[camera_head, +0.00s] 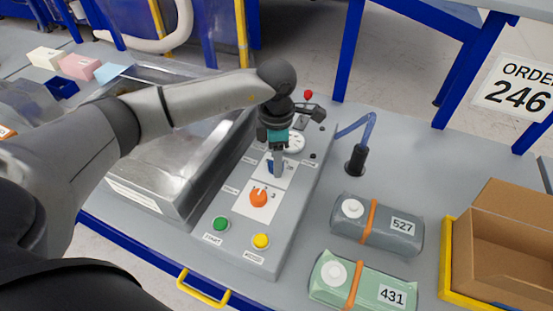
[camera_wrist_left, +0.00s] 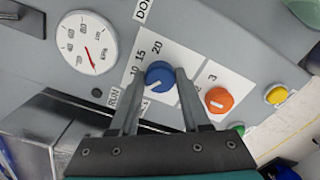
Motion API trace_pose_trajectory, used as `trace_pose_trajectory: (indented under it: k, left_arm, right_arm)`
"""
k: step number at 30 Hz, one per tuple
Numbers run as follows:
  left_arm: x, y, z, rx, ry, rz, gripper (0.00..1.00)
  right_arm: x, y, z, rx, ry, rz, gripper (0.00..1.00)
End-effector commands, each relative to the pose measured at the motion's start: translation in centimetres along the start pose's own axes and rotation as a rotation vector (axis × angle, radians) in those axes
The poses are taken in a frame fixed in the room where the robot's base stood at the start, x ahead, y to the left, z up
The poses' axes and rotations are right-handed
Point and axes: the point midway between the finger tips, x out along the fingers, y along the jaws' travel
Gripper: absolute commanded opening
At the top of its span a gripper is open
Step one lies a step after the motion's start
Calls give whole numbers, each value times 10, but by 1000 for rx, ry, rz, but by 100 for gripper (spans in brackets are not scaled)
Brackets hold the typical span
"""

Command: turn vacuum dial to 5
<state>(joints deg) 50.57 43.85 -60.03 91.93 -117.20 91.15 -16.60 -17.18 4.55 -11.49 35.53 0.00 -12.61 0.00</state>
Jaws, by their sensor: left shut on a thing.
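The blue dial (camera_wrist_left: 160,76) sits on a white label plate with the numbers 10, 15 and 20 in the left wrist view. Its white pointer line points toward the lower left; the marking it faces is unclear. My left gripper (camera_wrist_left: 157,84) has one finger on each side of the dial and is shut on it. In the head view my left gripper (camera_head: 277,168) reaches down to the panel and largely hides the blue dial (camera_head: 270,166). My right gripper is not in view.
An orange dial (camera_head: 258,198), green button (camera_head: 220,224) and yellow button (camera_head: 261,241) are nearby on the panel. A kPa gauge (camera_head: 294,143) lies beyond. A metal tray (camera_head: 183,196) stands left; grey (camera_head: 378,228) and green (camera_head: 362,281) packs and a cardboard box (camera_head: 508,232) lie right.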

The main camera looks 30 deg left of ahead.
Motion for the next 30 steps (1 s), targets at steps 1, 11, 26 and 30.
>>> trace_pose_trajectory:
  k: [1, 11, 26, 30]
  left_arm:
    - [-1, 1, 0, -19, 1, 3, 0]
    - [-1, 1, -1, -74, 1, 3, 0]
    - [-1, 1, 0, -75, 0, 2, 65]
    - [0, 1, 0, -74, 0, 1, 77]
  right_arm:
    - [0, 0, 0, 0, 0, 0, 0]
    - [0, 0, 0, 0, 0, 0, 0]
    - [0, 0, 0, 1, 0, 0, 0]
    - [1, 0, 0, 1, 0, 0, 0]
